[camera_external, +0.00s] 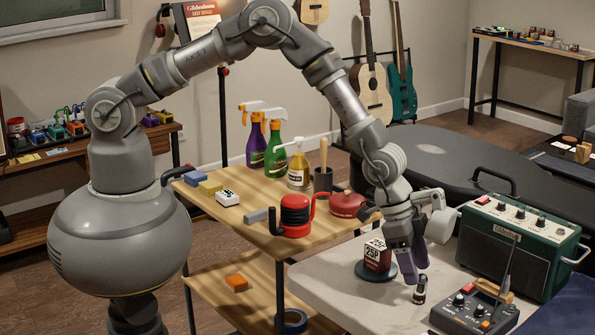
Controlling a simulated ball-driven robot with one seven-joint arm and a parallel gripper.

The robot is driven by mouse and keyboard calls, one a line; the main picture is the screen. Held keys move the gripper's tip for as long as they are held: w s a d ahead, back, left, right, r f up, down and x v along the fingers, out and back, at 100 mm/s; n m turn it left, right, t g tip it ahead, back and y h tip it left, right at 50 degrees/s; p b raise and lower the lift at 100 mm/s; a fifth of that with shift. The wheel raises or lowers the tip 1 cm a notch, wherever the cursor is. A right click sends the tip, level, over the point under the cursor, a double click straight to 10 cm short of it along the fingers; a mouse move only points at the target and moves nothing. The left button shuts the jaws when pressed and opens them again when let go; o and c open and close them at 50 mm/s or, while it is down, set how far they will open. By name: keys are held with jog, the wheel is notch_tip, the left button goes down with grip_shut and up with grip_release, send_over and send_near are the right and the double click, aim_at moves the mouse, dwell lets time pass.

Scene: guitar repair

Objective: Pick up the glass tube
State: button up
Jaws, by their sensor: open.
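A small upright tube (419,291), dark with a pale band, stands on the pale tabletop (335,290); it looks like the glass tube, though it is too small to be sure. My gripper (414,273) is open and points down, its purple fingers just above the tube. The fingertips come close to the tube's top; I cannot tell whether they are around it or touch it. Nothing shows between the fingers higher up.
A green amplifier (517,247) and a dark pedal unit (474,312) stand to the right. A wooden cart (250,238) holds bottles and a red pot (295,215).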

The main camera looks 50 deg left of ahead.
aim_at(421, 288)
jog(key=b+x, duration=0.1)
jog(key=x, duration=0.3)
jog(key=shift+w+f+b, duration=0.2)
jog(key=shift+f+b, duration=0.1)
jog(key=shift+b, duration=0.05)
jog(key=c, duration=0.9)
jog(key=shift+r, duration=0.15)
